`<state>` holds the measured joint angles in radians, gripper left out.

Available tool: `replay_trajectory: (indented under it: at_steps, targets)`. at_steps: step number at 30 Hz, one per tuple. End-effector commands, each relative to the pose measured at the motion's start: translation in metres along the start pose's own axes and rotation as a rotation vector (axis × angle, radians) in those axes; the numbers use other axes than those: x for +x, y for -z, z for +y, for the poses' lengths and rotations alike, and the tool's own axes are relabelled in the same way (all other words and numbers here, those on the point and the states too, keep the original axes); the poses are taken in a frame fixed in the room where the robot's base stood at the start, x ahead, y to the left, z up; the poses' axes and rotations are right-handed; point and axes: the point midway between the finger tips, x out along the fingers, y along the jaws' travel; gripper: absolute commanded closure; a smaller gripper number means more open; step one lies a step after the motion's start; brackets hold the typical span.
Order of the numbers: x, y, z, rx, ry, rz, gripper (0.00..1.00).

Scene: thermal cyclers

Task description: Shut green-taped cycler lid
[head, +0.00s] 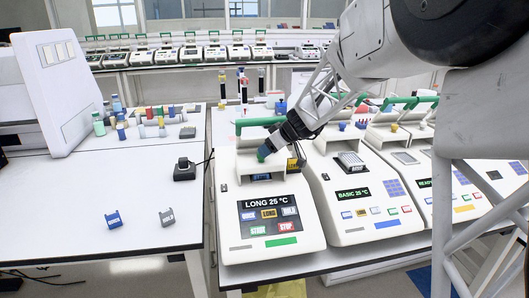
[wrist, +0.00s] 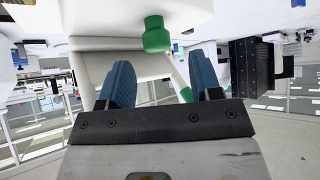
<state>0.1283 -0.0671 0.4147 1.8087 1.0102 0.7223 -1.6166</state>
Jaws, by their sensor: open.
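The green-taped cycler (head: 237,200) is the leftmost of the front row, with a green strip (head: 282,241) on its front edge and a screen reading "LONG 25 °C". Its lid stands raised at the back, with a green handle (head: 258,122) along the top. My gripper (head: 267,153) is in front of the raised lid, above the cycler's well area (head: 262,177), and partly hides both. In the wrist view my gripper's two blue fingers (wrist: 164,85) are apart with nothing held. A green rounded part (wrist: 156,36) shows beyond the fingers; contact cannot be told.
A cycler with a blue strip (head: 388,224) reading "BASIC 25 °C" stands close on the right, with others beyond it. A black box (head: 185,171) and small blue (head: 113,219) and grey (head: 167,217) pieces lie on the left table, which has free room.

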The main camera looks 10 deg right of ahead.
Motion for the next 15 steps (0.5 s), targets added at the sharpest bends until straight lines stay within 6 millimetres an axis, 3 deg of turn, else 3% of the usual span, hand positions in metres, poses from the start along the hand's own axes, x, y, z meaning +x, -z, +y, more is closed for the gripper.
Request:
replay_trajectory:
  at_steps: [6,15]
  targets:
    - [-0.022,0.000,0.000,0.001,0.000,0.001,0.42]
    - [-0.030,0.000,-0.001,0.000,0.001,0.000,0.42]
